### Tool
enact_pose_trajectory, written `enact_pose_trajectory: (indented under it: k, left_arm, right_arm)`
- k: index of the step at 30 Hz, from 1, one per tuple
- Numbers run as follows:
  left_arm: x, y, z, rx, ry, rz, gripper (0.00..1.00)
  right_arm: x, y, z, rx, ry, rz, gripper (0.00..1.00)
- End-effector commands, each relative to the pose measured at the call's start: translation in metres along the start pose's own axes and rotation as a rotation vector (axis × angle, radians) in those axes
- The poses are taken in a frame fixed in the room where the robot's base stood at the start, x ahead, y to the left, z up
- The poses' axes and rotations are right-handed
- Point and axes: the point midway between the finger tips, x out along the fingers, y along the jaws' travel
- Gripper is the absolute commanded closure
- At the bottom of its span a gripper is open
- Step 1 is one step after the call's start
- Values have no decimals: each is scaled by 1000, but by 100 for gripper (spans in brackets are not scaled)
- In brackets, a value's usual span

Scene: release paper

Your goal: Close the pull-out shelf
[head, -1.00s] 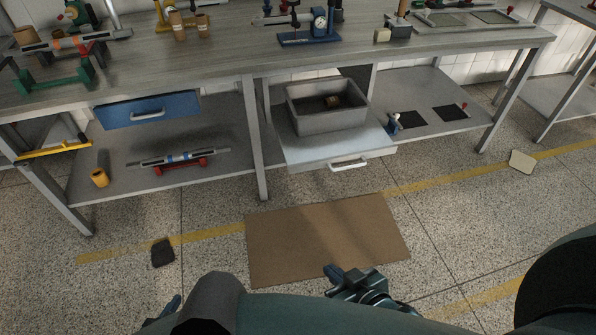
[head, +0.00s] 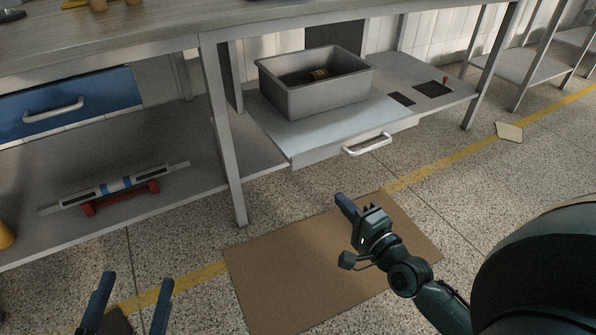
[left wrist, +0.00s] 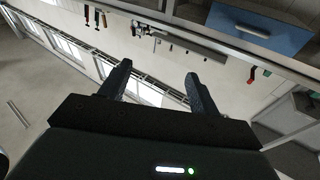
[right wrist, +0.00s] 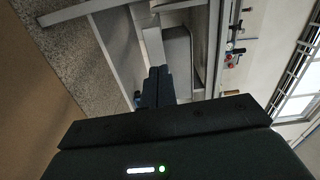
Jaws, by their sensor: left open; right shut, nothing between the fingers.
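The pull-out shelf (head: 290,136) is a light grey board under the workbench, pulled out toward me, with a white bar handle (head: 367,144) on its front. A grey bin (head: 318,100) with a small brown item inside sits on it. My right gripper (head: 345,205) is shut and empty, in front of and below the handle, apart from it. The right wrist view shows its fingers together (right wrist: 155,80). My left gripper (head: 132,285) is open and empty at the lower left, over the floor. The left wrist view shows its fingers apart (left wrist: 155,80).
A blue drawer (head: 60,105) hangs under the bench at the left. A table leg (head: 228,150) stands left of the shelf. A brown mat (head: 310,265) lies on the floor before it. A level on a red stand (head: 120,190) lies on the lower shelf.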

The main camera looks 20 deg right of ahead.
Motion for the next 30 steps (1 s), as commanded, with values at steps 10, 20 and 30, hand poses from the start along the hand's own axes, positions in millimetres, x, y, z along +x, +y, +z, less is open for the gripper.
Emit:
enact_pose_trajectory:
  k: [10, 20, 30]
  left_arm:
    - [-1, 3, 3, -10, 34, 7, 38]
    - [-1, 6, 5, -56, 57, 19, 38]
    - [6, 2, -9, -13, 156, 29, 38]
  right_arm:
    - [29, 4, -6, 53, 14, -23, 100]
    - [97, 5, -7, 51, 13, -21, 100]
    - [138, 4, -7, 47, 12, -18, 100]
